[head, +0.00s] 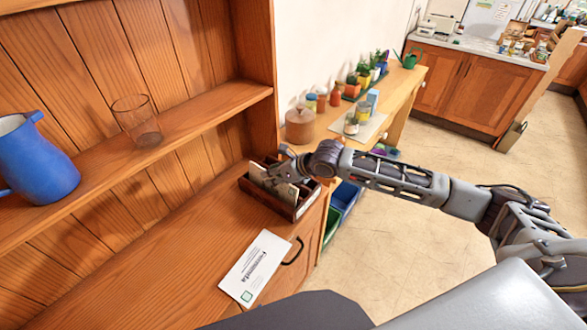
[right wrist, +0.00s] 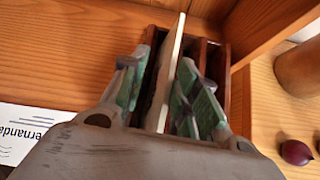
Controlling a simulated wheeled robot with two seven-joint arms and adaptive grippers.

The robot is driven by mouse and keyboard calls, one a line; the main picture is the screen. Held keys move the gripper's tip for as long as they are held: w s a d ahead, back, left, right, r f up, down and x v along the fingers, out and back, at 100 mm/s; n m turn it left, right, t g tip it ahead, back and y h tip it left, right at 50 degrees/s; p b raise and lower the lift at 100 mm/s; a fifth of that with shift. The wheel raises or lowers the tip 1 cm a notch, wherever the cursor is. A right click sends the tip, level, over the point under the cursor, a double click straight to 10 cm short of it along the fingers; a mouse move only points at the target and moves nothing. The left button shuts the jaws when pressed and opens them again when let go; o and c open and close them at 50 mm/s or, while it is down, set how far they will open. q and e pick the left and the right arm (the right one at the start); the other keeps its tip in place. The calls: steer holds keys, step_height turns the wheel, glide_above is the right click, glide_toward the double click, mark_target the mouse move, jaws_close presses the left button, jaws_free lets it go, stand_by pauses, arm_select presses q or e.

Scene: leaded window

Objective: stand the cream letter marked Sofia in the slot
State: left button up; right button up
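A dark wooden letter rack (head: 305,207) stands on the dresser top, against the dresser's right side. A cream letter (right wrist: 168,62) stands upright, slightly tilted, in a slot of the rack in the right wrist view. Its marking is not readable, so I cannot tell whether it says Sofia. My right gripper (head: 285,172) is over the rack. In the right wrist view its fingers (right wrist: 160,95) are spread on both sides of the cream letter, with gaps visible beside it. My left gripper is not in view.
A white envelope marked Fernanda (head: 255,267) lies flat on the dresser top; part of it shows in the right wrist view (right wrist: 22,128). A blue jug (head: 38,160) and a clear glass (head: 138,120) stand on the shelf above. A side table (head: 395,100) with pots is to the right.

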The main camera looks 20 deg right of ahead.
steer(key=shift+v, duration=5.05)
steer(key=shift+a, duration=0.1)
